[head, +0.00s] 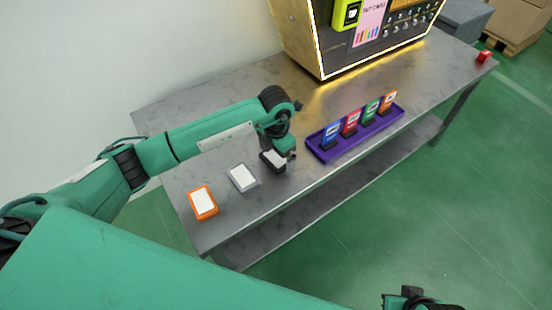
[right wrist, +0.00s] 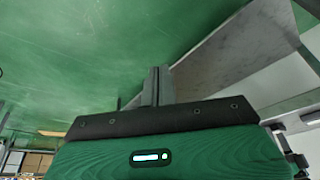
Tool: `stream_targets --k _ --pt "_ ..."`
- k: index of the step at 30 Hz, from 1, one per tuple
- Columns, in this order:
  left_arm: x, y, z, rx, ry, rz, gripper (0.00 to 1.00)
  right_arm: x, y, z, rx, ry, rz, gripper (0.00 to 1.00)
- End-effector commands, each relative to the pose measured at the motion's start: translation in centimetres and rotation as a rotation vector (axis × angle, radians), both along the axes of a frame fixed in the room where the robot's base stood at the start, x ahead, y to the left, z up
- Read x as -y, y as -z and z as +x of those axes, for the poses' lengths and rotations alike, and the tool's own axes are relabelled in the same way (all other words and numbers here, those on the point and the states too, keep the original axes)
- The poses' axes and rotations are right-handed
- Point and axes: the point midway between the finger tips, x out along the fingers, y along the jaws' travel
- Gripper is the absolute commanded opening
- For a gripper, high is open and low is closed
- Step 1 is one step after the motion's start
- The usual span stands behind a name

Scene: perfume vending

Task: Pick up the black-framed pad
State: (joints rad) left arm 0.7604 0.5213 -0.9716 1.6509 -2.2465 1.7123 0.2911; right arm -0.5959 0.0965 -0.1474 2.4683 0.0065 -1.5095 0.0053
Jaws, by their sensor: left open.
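The black-framed pad (head: 272,163) has a white face and lies on the metal table, at the right end of a row of three pads. My left gripper (head: 284,157) is open and right at this pad, pointing down over its far right side. The gripper and wrist hide part of the pad, and I cannot tell whether the fingers touch it. My right gripper (right wrist: 158,86) shows in the right wrist view with its fingers together and nothing between them, away from the pad.
A grey-framed pad (head: 242,178) and an orange-framed pad (head: 203,203) lie to the left. A purple tray (head: 326,157) with several coloured upright items stands close on the right. A lit vending machine (head: 330,40) is at the back, and a small red item (head: 484,57) at the far right.

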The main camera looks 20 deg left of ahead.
Motion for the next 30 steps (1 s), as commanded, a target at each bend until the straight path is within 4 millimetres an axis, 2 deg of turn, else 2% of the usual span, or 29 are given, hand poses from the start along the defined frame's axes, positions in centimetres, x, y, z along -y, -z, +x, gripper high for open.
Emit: stream_targets --k 2,6,8,16,20,26,30 --pt "0.0 0.0 0.0 0.000 0.000 0.000 0.96 0.0 -0.1 -0.1 0.001 0.000 0.000 0.00" --pt "0.0 0.0 0.0 0.000 0.000 0.000 0.69 0.0 0.0 -0.2 -0.003 0.000 0.000 0.00" --pt "0.0 0.0 0.0 0.000 0.000 0.000 0.59 0.0 0.1 -0.3 -0.004 0.001 0.001 0.00" --pt "0.0 -0.2 0.0 0.000 0.000 0.000 0.59 0.0 0.5 -0.4 -0.012 0.001 -0.002 0.00" --pt "0.0 -0.8 0.1 0.002 0.000 -0.001 0.59 0.0 0.5 -0.3 -0.012 0.001 -0.002 0.00" --pt "0.0 -3.8 0.1 0.004 0.001 0.000 0.59 0.0 0.5 0.2 -0.004 0.001 -0.001 0.00" --pt "0.0 -7.5 0.1 0.006 0.001 0.000 0.59 0.0 0.8 0.6 -0.006 0.002 -0.003 0.00"
